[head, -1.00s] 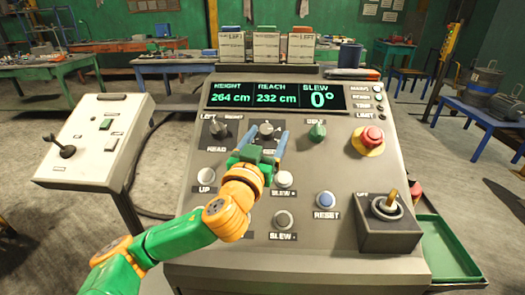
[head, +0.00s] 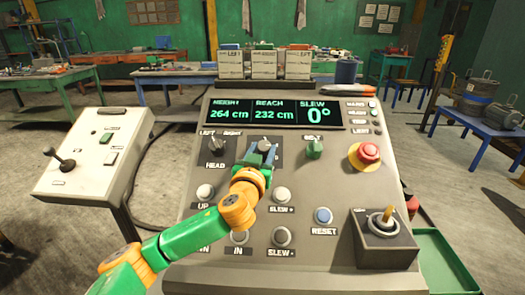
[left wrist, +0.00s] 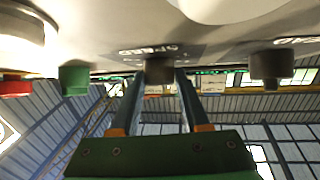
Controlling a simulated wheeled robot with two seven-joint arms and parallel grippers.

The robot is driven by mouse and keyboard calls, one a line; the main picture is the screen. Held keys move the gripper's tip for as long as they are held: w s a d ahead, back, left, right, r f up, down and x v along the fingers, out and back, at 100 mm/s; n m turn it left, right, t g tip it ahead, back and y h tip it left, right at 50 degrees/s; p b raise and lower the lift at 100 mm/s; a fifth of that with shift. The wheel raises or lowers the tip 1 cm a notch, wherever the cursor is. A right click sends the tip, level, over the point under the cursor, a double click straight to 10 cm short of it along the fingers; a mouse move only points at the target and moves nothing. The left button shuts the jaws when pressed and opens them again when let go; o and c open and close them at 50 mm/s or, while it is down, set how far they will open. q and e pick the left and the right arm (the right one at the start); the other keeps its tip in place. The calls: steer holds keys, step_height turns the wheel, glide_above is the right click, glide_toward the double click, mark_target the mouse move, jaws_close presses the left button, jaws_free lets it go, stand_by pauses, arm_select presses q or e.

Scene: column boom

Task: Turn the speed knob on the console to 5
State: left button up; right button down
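The console (head: 330,170) stands in front of me, its sloped panel facing me. The speed knob (head: 265,146) is the dark middle knob of the upper row; its pointer and scale cannot be read here. In the left wrist view the dark speed knob (left wrist: 160,71) sits under an upside-down SPEED label. My left gripper (head: 261,154) reaches up the panel with one finger on each side of this knob, and the fingers look closed against it. The fingers also show in the left wrist view (left wrist: 161,88). My right gripper is out of view.
A dark knob (head: 218,146) is left of the speed knob and a green knob (head: 314,148) right. A red mushroom button (head: 368,153), push buttons and a lever box (head: 385,240) are on the panel. The display (head: 275,112) reads 264 cm, 232 cm, 0°.

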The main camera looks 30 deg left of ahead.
arm_select(q)
jaws_close()
steer(key=shift+m, duration=0.3)
steer(key=m+h, duration=0.2)
steer(key=shift+s+a+r+t+h+p, duration=0.1)
steer(key=shift+a+t+h+p, duration=0.1)
steer(key=shift+t+h+p, duration=0.2)
steer(key=m+h+p, duration=0.3)
steer(key=shift+a+r+m, duration=0.2)
steer(key=shift+r+m, duration=0.05)
steer(key=shift+m, duration=0.15)
steer(key=shift+m+g+h+p, duration=0.3)
steer(key=shift+m+h+p, duration=0.5)
steer(key=shift+h+p, duration=0.1)
steer(key=shift+f, duration=0.15)
